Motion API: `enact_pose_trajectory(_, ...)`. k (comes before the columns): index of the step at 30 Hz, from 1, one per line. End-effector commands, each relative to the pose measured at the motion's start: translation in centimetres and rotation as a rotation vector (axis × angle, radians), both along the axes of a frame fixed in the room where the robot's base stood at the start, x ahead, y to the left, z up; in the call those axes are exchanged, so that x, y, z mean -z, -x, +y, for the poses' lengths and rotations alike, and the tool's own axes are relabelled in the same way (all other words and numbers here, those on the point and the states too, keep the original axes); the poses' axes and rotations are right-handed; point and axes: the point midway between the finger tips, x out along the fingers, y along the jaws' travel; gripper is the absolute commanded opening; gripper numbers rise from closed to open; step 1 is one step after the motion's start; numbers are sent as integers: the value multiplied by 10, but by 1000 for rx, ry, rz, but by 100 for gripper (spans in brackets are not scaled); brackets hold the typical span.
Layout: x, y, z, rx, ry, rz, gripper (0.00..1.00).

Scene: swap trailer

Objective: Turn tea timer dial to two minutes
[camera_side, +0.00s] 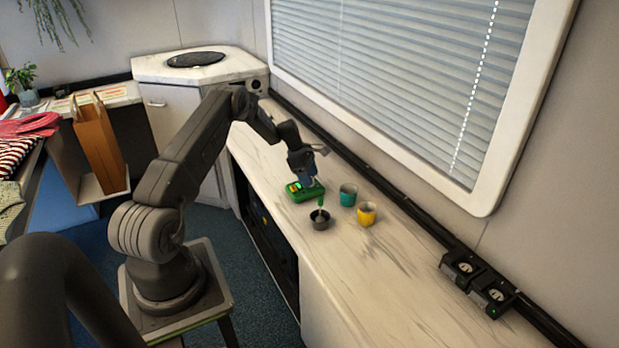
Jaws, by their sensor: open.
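The tea timer appears to be the green box (311,195) on the white marbled counter, with a lit yellow and orange patch on its left part. My gripper (306,182) is open and points down right over the box. It hides part of the box's top, so the dial and its setting cannot be made out. Whether the fingers touch the dial or box cannot be told at this size.
A dark small bowl (319,220) with a green stick-like thing in it stands just in front of the box. A teal cup (348,195) and a yellow cup (366,214) stand to the right. Black socket units (477,284) sit at the counter's back edge. The counter's near right is clear.

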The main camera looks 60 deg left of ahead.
Motion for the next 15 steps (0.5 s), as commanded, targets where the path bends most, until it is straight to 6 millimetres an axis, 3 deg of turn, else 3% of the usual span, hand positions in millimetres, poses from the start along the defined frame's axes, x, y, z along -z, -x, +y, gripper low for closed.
enact_pose_trajectory(15, -97, 28, 29, -2, -2, -2, 54)
